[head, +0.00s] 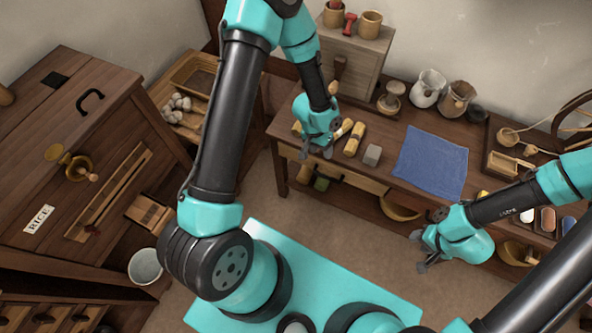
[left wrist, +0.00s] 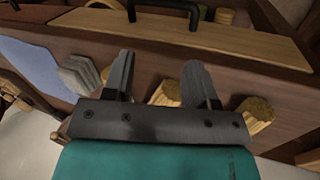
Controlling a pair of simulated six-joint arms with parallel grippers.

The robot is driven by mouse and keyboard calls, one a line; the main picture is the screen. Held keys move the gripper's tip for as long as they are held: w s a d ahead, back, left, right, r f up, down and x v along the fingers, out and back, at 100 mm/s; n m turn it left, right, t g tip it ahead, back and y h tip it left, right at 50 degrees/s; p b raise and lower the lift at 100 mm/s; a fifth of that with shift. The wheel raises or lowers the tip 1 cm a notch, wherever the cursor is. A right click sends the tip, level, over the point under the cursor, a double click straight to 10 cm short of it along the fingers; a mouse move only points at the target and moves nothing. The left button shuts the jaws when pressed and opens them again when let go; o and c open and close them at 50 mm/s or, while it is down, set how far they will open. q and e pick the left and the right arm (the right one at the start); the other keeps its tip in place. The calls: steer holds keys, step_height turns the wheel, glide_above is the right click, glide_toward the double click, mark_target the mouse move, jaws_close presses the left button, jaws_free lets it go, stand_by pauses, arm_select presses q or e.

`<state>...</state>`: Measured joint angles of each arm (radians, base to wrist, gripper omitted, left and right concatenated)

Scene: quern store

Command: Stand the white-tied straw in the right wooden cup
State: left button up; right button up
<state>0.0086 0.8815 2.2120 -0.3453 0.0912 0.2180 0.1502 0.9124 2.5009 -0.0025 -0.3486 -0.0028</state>
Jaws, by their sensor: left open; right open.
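Straw bundles lie on the far table. One yellow bundle (head: 354,139) is left of a grey block. Another, with a pale band (head: 346,125), is partly hidden by my left gripper (head: 318,153); the band looks whitish but is small. A third bundle end (head: 297,128) shows left of that gripper. My left gripper is open and empty, above the table's front edge. In the left wrist view, one straw bundle (left wrist: 165,93) shows between its fingers and another (left wrist: 257,110) to their right. The right wooden cup (head: 370,25) stands upright on a cabinet. My right gripper (head: 418,251) is open and empty.
The left wooden cup (head: 333,16) and a red object (head: 350,24) stand beside the right cup. The grey block (head: 372,155) and a blue cloth (head: 431,164) lie right of the straw. Jars (head: 428,88) line the table's back.

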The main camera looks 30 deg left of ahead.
arm_select(q)
steer(key=s+a+f+n, duration=0.1)
steer(key=s+a, duration=0.1)
steer(key=s, duration=0.4)
steer(key=s+a+f+n+t, duration=0.1)
steer(key=s+a+n, duration=0.1)
steer(key=s, duration=0.4)
steer(key=shift+s+f, duration=0.4)
steer(key=o, duration=0.4)
steer(key=shift+d, duration=0.1)
